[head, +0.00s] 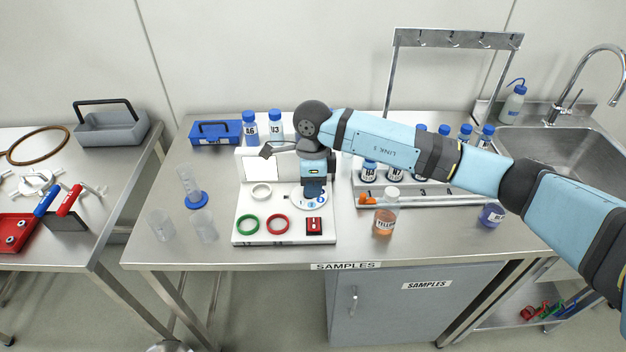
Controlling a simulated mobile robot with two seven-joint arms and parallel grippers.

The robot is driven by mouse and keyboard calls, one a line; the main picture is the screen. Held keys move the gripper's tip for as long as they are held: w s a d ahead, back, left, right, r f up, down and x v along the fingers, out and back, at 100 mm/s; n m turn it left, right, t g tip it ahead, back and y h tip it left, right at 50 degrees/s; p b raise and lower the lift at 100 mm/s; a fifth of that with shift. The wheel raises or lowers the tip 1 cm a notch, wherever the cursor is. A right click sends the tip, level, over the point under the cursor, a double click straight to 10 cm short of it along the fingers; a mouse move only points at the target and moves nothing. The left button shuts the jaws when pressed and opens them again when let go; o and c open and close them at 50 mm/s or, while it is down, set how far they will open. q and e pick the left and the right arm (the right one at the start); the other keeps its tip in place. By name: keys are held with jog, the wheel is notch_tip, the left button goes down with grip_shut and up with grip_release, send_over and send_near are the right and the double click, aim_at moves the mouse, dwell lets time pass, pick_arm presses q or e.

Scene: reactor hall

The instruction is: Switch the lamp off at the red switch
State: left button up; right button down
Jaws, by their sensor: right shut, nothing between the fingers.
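The red switch (314,226) sits in a dark square at the front right corner of a white panel board (260,236) on the steel bench. My right gripper (315,193) is shut and empty. It points down over a white dial with blue marks (301,201), just behind the red switch in the picture; I cannot tell whether it touches anything. A grey angled piece (266,150), perhaps the lamp's head, shows left of my wrist above the board's upright back. Whether the lamp is lit is unclear. My left gripper is out of view.
A green ring (248,224), a red ring (277,224) and a pale ring (261,191) are on the board. A bottle of orange liquid (385,216) stands to its right. Clear vessels (161,226) stand to its left. The bench front is clear.

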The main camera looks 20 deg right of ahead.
aim_at(314, 227)
jog(key=f, duration=0.3)
jog(key=s+f+p, duration=0.1)
jog(key=f, duration=0.2)
jog(key=f+p, duration=0.1)
jog(key=f, duration=0.2)
jog(key=shift+s+a, duration=0.25)
jog(key=shift+f, duration=0.15)
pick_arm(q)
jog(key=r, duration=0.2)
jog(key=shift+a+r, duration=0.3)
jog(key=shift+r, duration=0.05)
pick_arm(e)
jog(key=shift+f, duration=0.2)
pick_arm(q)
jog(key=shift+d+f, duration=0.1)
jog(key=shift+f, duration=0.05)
